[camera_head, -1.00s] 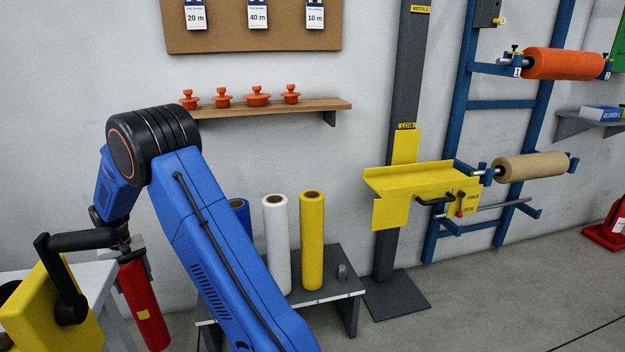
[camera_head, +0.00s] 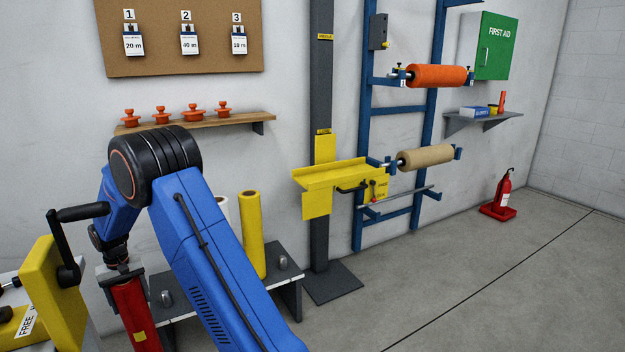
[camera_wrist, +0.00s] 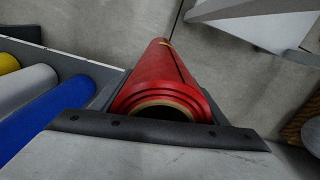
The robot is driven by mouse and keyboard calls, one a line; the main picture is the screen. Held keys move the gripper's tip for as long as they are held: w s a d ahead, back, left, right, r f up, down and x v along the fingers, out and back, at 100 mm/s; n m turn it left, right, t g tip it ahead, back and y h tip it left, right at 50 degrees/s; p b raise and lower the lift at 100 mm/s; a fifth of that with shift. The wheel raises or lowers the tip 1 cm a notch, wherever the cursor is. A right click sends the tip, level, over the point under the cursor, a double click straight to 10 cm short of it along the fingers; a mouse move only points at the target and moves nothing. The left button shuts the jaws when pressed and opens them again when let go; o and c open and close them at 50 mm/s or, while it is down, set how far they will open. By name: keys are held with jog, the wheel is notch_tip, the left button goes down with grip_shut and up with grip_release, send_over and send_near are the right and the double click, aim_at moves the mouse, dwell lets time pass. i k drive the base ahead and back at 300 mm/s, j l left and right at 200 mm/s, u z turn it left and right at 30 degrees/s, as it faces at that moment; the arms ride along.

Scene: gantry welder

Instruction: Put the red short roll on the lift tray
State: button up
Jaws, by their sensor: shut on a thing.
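The red short roll (camera_head: 136,312) hangs upright below my gripper (camera_head: 120,272) at the lower left of the head view. In the wrist view the red roll (camera_wrist: 160,85) shows its hollow end close to the camera, between the jaws of my gripper (camera_wrist: 160,125), which is shut on it. The yellow lift tray (camera_head: 335,172) is mounted on a dark upright post at the middle of the head view, well to the right of the gripper. The tray's top looks empty.
A low dark bench (camera_head: 284,277) holds a yellow roll (camera_head: 251,235) and a white roll (camera_head: 221,212), partly behind my arm. A blue rack (camera_head: 365,140) carries an orange roll (camera_head: 437,76) and a tan roll (camera_head: 426,157). The floor at right is clear; a fire extinguisher (camera_head: 502,192) stands by the wall.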

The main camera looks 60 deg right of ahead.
aim_at(340, 174)
jog(key=k+j+z, duration=0.15)
jog(key=z, duration=0.3)
jog(key=l+z, duration=0.1)
jog(key=z, duration=0.25)
jog(key=l+z, duration=0.1)
jog(key=z, duration=0.2)
jog(key=i, duration=0.05)
